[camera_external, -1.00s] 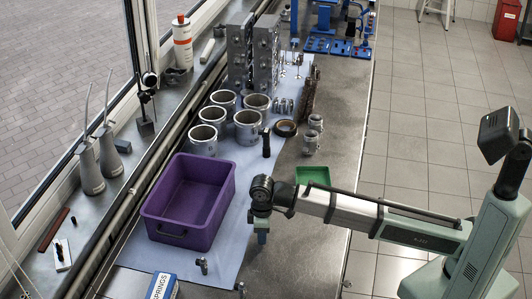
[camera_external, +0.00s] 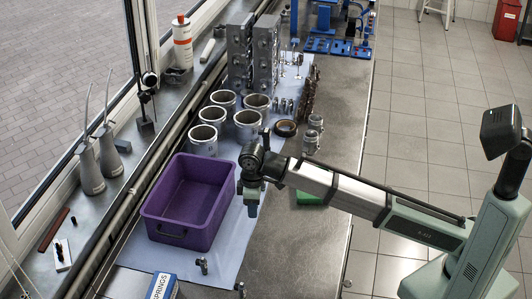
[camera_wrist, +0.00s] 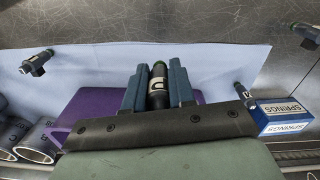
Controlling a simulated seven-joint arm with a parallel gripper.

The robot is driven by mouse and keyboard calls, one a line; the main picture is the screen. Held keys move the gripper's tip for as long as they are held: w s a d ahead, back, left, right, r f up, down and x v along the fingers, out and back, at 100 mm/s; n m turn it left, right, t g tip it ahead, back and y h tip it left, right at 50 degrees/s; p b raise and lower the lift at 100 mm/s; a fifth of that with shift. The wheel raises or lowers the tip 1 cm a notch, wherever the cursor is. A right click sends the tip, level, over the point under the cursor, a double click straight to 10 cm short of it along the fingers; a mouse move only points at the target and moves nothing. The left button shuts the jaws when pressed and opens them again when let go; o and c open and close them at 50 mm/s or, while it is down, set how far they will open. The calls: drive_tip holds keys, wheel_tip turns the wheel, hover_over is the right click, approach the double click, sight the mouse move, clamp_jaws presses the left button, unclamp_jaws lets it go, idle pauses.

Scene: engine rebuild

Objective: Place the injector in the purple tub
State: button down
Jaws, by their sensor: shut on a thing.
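My gripper (camera_external: 250,208) is beside the right wall of the purple tub (camera_external: 172,236), raised above the bench mat. In the wrist view its two blue fingers (camera_wrist: 158,88) are shut on an injector (camera_wrist: 158,84), a dark cylinder with a pale label and a greenish end. The purple tub also shows in the wrist view (camera_wrist: 82,112), partly hidden behind my gripper. In the external view the tub's visible inside looks empty, and the held injector cannot be made out there.
Other injectors lie on the mat (camera_external: 202,266) and near the front edge (camera_external: 240,288). A blue SPRINGS box (camera_external: 162,286) stands in front of the tub. Metal cylinders (camera_external: 203,140) stand behind it. A green tray (camera_external: 310,199) is mostly hidden by my arm.

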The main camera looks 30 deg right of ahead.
drive_tip(key=w+a+r, duration=0.2)
drive_tip(key=w+a, duration=0.1)
drive_tip(key=w, duration=0.3)
drive_tip(key=w+a+r, duration=0.2)
drive_tip(key=w+a, duration=0.2)
drive_tip(key=w, duration=0.2)
hover_over(196, 214)
wheel_tip(196, 214, down, 4)
drive_tip(key=f, duration=0.1)
drive_tip(key=shift+m, duration=0.4)
drive_tip(key=shift+w+f, duration=0.15)
drive_tip(key=shift+f, duration=4.4)
drive_tip(key=shift+f, duration=0.15)
drive_tip(key=c, duration=0.9)
unclamp_jaws()
drive_tip(key=shift+c, duration=0.2)
wheel_tip(196, 214, up, 12)
drive_tip(key=shift+r, duration=0.2)
